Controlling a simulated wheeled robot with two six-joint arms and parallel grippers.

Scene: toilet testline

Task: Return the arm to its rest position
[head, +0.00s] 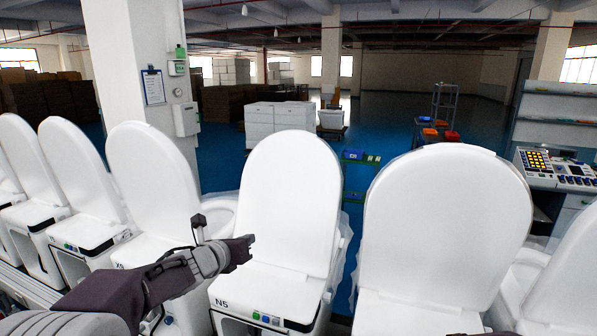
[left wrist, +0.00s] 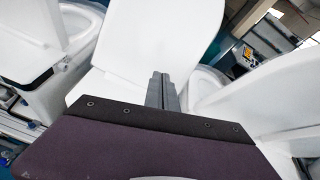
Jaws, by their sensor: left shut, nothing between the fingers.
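My left arm comes in from the lower left in the head view. Its gripper (head: 246,248) is in front of the white toilet marked N5 (head: 285,215), whose lid stands upright. The left wrist view shows the left gripper's fingers (left wrist: 161,88) closed together with nothing between them. A white lid (left wrist: 160,35) is beyond the fingers in that view. Whether the gripper touches the toilet I cannot tell. My right gripper is not in view.
Several white toilets with raised lids stand in a row, including a large one (head: 445,235) at the right. A control panel (head: 560,170) stands at the far right. A pillar (head: 140,80) rises behind the left toilets. Blue floor (head: 385,120) lies open beyond.

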